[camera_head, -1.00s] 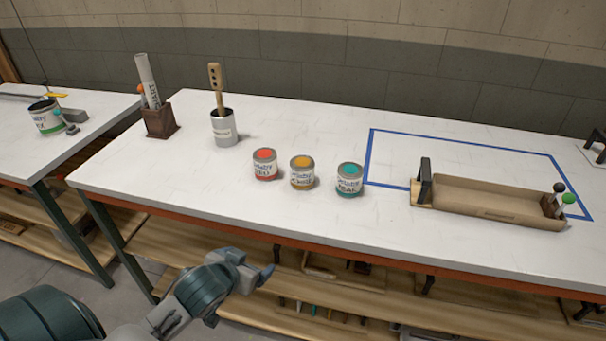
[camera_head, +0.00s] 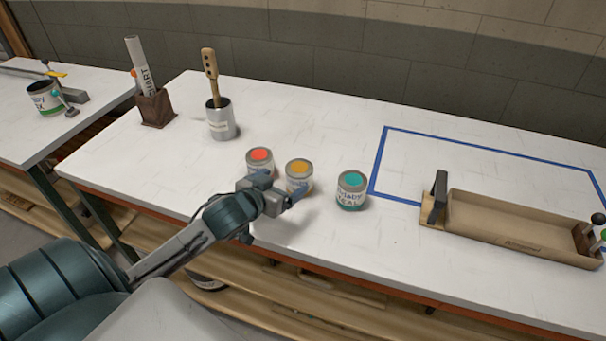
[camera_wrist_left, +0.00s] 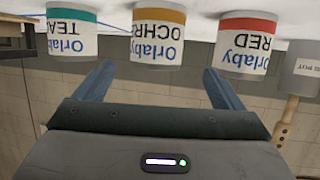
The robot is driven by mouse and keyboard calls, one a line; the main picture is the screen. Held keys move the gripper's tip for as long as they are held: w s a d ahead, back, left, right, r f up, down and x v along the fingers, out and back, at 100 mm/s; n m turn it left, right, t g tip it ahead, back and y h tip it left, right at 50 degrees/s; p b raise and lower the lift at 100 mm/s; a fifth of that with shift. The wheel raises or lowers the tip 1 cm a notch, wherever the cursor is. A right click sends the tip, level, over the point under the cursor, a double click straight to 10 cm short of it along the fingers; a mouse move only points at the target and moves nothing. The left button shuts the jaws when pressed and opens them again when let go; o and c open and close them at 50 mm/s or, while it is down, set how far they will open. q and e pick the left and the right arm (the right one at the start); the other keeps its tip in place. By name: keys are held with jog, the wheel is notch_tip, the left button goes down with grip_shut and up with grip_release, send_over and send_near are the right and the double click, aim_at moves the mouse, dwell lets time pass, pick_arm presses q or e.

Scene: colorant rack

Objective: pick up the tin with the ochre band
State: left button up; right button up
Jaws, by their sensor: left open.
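The tin with the ochre band (camera_head: 299,171) stands upright on the white bench, between the red tin (camera_head: 260,160) and the teal tin (camera_head: 351,190). My left gripper (camera_head: 280,194) is just in front of the ochre tin and hides its lower part. In the left wrist view, which is upside down, the ochre tin (camera_wrist_left: 158,38) lies between and beyond the two open, empty fingers (camera_wrist_left: 160,85). There the teal tin (camera_wrist_left: 72,32) and the red tin (camera_wrist_left: 245,45) are to either side. My right gripper is not in view.
A grey can with a wooden stirrer (camera_head: 222,122) and a brown holder with a rolled paper (camera_head: 156,108) stand at the back left. A blue taped outline (camera_head: 440,138) and a cardboard-coloured tray (camera_head: 520,228) are to the right.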

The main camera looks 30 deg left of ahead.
aim_at(299, 173)
pick_arm(q)
jog(key=x, duration=0.2)
jog(key=p+x, duration=0.1)
jog(key=x, duration=0.5)
jog(key=shift+w+d+p, duration=0.25)
jog(key=shift+w+p, duration=0.05)
jog(key=shift+p, duration=0.05)
jog(key=shift+s, duration=0.1)
jog(key=c, duration=1.2)
jog(key=shift+o, duration=0.2)
jog(key=shift+r, duration=0.1)
